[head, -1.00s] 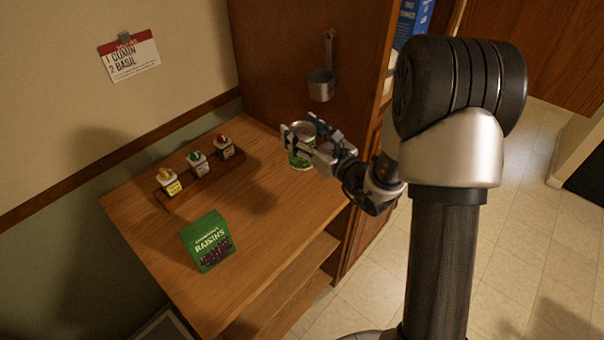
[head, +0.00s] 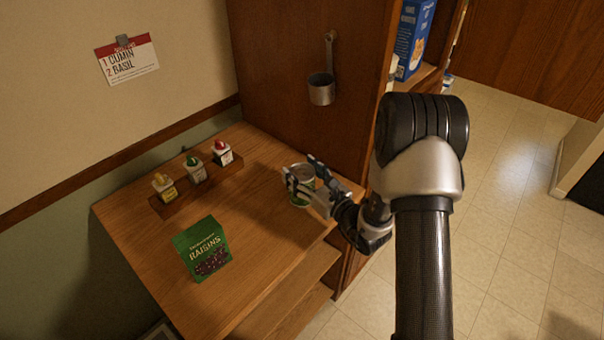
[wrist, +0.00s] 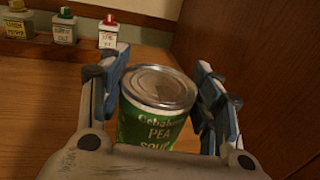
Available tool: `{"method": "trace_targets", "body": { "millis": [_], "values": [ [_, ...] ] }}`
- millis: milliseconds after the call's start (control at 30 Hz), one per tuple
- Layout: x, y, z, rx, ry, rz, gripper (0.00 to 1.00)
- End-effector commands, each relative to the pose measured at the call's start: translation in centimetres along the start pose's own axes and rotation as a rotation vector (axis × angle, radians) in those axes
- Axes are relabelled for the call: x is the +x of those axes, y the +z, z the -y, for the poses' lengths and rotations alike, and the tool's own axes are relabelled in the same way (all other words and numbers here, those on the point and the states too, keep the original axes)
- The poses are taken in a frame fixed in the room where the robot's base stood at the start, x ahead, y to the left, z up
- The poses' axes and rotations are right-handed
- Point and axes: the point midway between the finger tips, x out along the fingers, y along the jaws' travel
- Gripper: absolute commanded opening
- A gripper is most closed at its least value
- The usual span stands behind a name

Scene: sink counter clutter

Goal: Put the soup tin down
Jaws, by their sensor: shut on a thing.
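The soup tin (wrist: 158,110) has a green label reading "PEA SOUP" and a bare metal lid. It is upright between the two fingers of my gripper (wrist: 165,95) in the wrist view. In the head view the tin (head: 299,200) shows behind my gripper (head: 305,182), near the counter's right end. My gripper is shut on it. The tin is low over the counter (head: 255,235); I cannot tell whether its base touches the wood.
A rack (head: 222,181) holds three spice tins along the wall. A green raisins box (head: 204,249) stands at the front left. A wooden panel (head: 290,85) with a hanging metal scoop (head: 321,88) rises behind the tin. Bare counter lies between tin and raisins.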

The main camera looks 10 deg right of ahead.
Motion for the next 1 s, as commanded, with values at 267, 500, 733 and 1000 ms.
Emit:
{"method": "trace_targets", "body": {
  "millis": [267,500,733,1000],
  "values": [
    [0.0,-0.3,0.0,0.001,0.000,-0.001,0.62],
    [0.0,-0.2,0.0,0.001,0.000,-0.001,0.79],
    [0.0,-0.2,0.0,0.001,0.000,-0.001,0.79],
    [-1.2,0.1,0.1,0.003,-0.003,-0.003,0.79]
  ]
}}
